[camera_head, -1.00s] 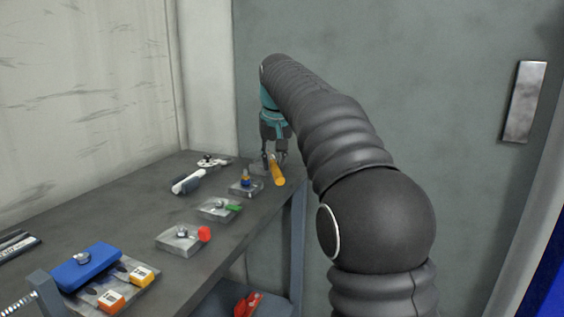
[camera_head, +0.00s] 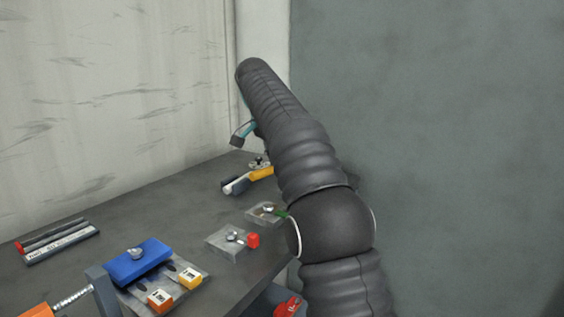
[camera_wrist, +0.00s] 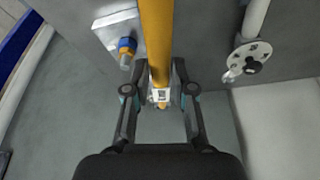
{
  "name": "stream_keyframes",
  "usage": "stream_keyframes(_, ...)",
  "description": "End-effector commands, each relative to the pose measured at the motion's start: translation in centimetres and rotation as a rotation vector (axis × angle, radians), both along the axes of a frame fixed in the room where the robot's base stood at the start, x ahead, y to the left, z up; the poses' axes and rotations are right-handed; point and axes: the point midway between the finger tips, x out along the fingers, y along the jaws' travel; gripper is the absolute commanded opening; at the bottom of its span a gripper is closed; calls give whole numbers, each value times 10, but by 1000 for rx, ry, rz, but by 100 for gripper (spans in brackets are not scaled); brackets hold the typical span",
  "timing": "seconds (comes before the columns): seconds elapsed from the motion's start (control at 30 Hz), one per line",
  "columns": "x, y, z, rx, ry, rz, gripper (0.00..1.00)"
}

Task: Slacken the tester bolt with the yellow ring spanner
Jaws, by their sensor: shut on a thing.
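The yellow ring spanner (camera_wrist: 156,40) lies lengthwise between the fingers of my gripper (camera_wrist: 160,97), which is shut on it near a white tag. Its upper end runs out of the wrist view. A silver bolt (camera_head: 135,253) stands on a blue block (camera_head: 125,266) at the near left. I cannot tell for sure that this is the tester bolt. The spanner is well away from it.
Grey blocks with a red tag (camera_head: 253,240) and a green tag (camera_head: 281,213) stand along the bench edge. A block with a blue and yellow stud (camera_wrist: 126,46) and a holed disc (camera_wrist: 250,60) flank the spanner. The bench (camera_head: 150,210) is clear mid-left.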

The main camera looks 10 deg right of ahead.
Motion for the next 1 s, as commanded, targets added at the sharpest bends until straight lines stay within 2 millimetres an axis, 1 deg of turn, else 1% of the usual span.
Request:
stream_keyframes(0.2,2,1,1,0,-1,-43,0)
stream_keyframes(1.0,0,2,-2,-2,-4,-42,0)
